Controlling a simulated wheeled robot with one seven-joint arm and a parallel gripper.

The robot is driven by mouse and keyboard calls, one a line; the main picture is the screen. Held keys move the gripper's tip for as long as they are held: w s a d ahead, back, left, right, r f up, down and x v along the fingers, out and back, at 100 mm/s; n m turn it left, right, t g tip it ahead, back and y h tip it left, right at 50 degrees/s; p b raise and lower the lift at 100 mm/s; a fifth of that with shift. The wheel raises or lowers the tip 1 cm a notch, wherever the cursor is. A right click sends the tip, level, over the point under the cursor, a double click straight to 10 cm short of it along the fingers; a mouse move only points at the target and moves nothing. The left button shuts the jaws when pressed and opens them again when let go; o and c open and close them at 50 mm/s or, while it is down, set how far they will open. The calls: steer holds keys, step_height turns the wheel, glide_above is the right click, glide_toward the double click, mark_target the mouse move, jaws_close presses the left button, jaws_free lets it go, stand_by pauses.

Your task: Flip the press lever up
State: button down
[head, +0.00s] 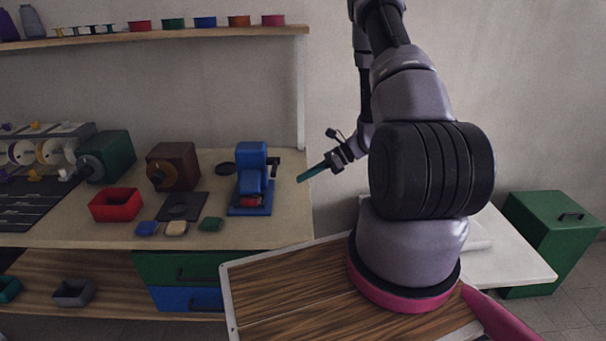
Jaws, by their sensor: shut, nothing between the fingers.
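The blue press (246,186) stands upright on its base plate near the right end of the workbench. A small dark part that looks like its lever (274,162) sticks out at its right side; its exact angle is too small to tell. A red piece (249,202) sits low at the press's front. My gripper (301,178), with teal fingers, is shut and empty. In the picture it is to the right of the press and a little lower than the lever, apart from both.
The workbench (100,230) also holds a brown machine (172,166), a green machine (108,156), a red tray (116,205) and small coloured pads. A shelf (200,35) with spools hangs above. A green bin (550,235) stands at the right.

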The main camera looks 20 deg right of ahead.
steer(key=x, duration=0.7)
steer(key=shift+a+f, duration=0.15)
steer(key=shift+a, duration=0.05)
steer(key=shift+w+a+r, duration=0.1)
steer(key=shift+w+r, duration=0.15)
steer(key=shift+r, duration=0.75)
steer(key=shift+w+a+r, duration=0.1)
steer(key=shift+w+r, duration=0.15)
steer(key=shift+r, duration=0.75)
steer(key=shift+r, duration=0.4)
